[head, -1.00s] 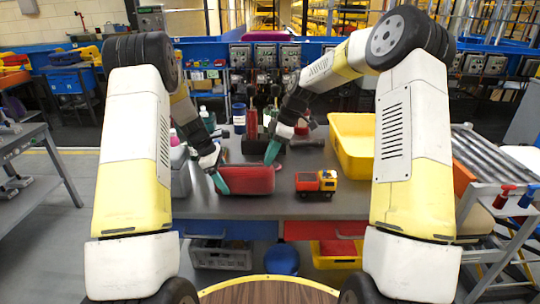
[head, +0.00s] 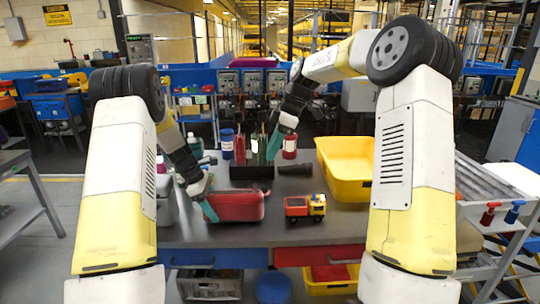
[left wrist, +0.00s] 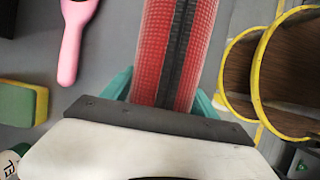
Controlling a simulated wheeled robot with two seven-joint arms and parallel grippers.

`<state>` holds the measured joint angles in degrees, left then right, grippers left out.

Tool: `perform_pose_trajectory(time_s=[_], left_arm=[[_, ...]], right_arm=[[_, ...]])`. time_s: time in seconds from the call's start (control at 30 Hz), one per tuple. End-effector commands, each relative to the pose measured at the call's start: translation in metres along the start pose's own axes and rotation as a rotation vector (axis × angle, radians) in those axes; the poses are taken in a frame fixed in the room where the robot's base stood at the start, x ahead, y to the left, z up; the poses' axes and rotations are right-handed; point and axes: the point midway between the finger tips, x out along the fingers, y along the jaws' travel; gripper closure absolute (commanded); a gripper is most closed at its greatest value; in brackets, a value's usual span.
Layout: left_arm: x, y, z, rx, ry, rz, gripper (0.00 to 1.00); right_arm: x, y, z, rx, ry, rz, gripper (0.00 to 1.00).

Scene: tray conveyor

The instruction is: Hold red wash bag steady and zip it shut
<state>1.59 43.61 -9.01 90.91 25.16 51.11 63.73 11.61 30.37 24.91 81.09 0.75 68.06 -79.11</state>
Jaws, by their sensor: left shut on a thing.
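The red wash bag (head: 238,207) lies on the grey table, left of the toy truck. My left gripper (head: 209,211) is shut on the bag's left end. In the left wrist view its teal fingers (left wrist: 160,100) sit on both sides of the red bag (left wrist: 150,45), and the black zip strip (left wrist: 178,50) runs lengthwise between them. I cannot tell whether the zip is open or closed, and the zip pull is not visible. My right gripper (head: 276,145) is raised behind and right of the bag, apart from it; its finger opening is too small to tell.
A red and yellow toy truck (head: 305,207) stands right of the bag. A yellow bin (head: 345,178) is at the table's right, a black caddy (head: 250,171) with bottles behind. A pink brush (left wrist: 77,38) and a green-yellow sponge (left wrist: 22,103) lie near the left gripper.

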Motion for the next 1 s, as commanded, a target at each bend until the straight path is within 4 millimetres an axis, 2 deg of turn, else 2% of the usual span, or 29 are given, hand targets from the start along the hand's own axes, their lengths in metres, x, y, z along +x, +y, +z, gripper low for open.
perform_pose_trajectory(time_s=[0.23, 0.27, 0.37, 0.77, 0.87, 1.0], left_arm=[[0.001, -0.001, 0.001, 0.001, -0.001, -0.003, 0.93], [0.001, -0.001, 0.001, 0.001, -0.001, -0.003, 0.28], [0.001, -0.001, 0.001, 0.001, -0.001, -0.003, 0.08], [-0.005, 0.0, 0.0, 0.001, 0.0, 0.001, 0.06], [-0.019, 0.001, 0.0, 0.001, 0.0, 0.004, 0.06], [-0.048, 0.001, 0.0, 0.001, 0.001, 0.005, 0.06]], right_arm=[[0.0, 0.0, 0.0, 0.0, 0.0, 0.0, 0.75], [0.0, 0.0, 0.0, 0.0, 0.0, 0.0, 0.75], [0.0, 0.0, 0.0, 0.0, 0.0, 0.0, 0.75], [0.001, 0.0, 0.0, 0.0, 0.0, 0.0, 0.75], [0.001, 0.0, 0.0, 0.0, 0.0, 0.0, 0.75], [0.001, 0.0, 0.0, 0.0, 0.0, 0.0, 0.75]])
